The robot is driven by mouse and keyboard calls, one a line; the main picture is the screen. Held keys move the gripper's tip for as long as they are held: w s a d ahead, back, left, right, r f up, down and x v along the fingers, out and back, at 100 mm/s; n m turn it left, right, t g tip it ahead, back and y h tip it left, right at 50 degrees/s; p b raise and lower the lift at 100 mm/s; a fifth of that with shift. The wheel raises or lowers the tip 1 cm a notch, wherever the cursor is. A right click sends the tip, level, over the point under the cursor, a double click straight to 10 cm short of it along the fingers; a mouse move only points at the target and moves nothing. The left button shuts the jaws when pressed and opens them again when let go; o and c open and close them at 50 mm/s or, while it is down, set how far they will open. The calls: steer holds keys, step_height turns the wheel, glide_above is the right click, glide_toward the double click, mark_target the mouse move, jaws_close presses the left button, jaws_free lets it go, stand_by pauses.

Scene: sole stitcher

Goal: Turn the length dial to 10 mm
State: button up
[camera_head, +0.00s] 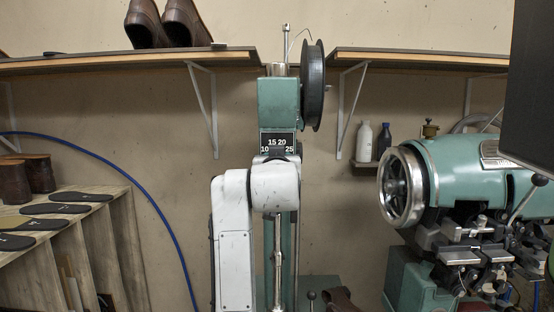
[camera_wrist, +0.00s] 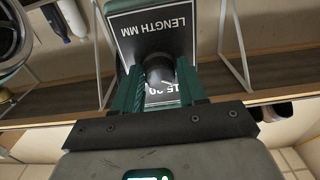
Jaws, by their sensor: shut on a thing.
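The length dial's black plate (camera_head: 280,138) is on the front of the green sole stitcher (camera_head: 279,102). The numbers 10, 15, 20 and 25 show above my white arm, which hides the rest of the dial. In the wrist view the plate (camera_wrist: 152,22) appears upside down, with "LENGTH MM" and part of the 15 and 20 readable. My gripper (camera_wrist: 160,82) is shut on the black dial knob (camera_wrist: 158,68), with one green finger on each side. The knob's pointer cannot be made out, so its setting cannot be read.
A black spool (camera_head: 313,86) stands at the stitcher's upper right. Wall shelves (camera_head: 420,58) flank the stitcher, with brown shoes (camera_head: 165,24) on the left one. A green machine with a handwheel (camera_head: 404,187) stands right. A rack with soles (camera_head: 60,209) stands left.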

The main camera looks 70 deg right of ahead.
steer(key=shift+f, duration=0.1)
steer(key=o, duration=1.1)
steer(key=shift+c, duration=0.2)
steer(key=shift+a, duration=0.1)
steer(key=b+v, duration=0.2)
steer(key=v, duration=0.8)
steer(key=shift+s+a+b, duration=0.15)
steer(key=shift+a+b, duration=0.1)
steer(key=shift+b, duration=0.1)
